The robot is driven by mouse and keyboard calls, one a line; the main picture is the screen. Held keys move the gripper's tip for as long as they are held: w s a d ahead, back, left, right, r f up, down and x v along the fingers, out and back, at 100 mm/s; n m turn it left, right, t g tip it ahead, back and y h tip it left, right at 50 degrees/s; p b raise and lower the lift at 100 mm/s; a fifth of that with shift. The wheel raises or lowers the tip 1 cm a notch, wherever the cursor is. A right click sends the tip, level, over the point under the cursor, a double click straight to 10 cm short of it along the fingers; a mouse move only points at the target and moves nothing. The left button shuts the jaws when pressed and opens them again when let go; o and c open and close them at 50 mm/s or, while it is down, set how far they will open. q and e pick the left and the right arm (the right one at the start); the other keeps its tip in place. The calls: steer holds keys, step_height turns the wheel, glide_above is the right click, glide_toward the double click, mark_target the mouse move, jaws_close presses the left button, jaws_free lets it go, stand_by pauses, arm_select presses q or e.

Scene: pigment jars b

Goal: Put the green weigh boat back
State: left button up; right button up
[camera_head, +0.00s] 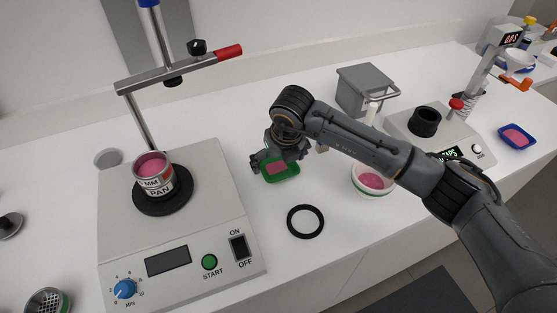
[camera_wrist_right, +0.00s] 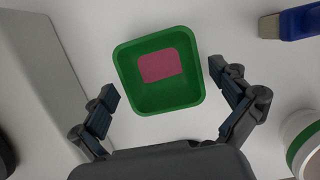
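The green weigh boat (camera_head: 286,178) is a small square dish with a pink patch of pigment in its bottom. It sits on the white table in the middle of the head view, just right of the sieve shaker. It also shows in the right wrist view (camera_wrist_right: 158,97), near the upper middle. My right gripper (camera_head: 268,160) is over the boat, and in the wrist view (camera_wrist_right: 167,98) its two fingers are spread apart on either side of the boat, with gaps between. My left gripper is not in the head view.
The shaker (camera_head: 225,230) with a pink-filled pan (camera_head: 153,175) stands at left. A black ring (camera_head: 305,208) lies in front of the boat. A white bowl (camera_head: 369,193) with pink powder, a grey box (camera_head: 366,78), a tapping device (camera_head: 468,140) and a blue boat (camera_head: 530,147) are to the right.

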steer(key=shift+r, duration=0.1)
steer(key=shift+r+p, duration=0.2)
steer(key=shift+p, duration=0.1)
steer(key=shift+s+r+b, duration=0.1)
steer(key=shift+r+b, duration=0.25)
steer(key=shift+b, duration=0.05)
steer(key=b+v, duration=0.2)
steer(key=v, duration=0.9)
steer(key=shift+b, duration=0.3)
steer(key=shift+s, duration=0.15)
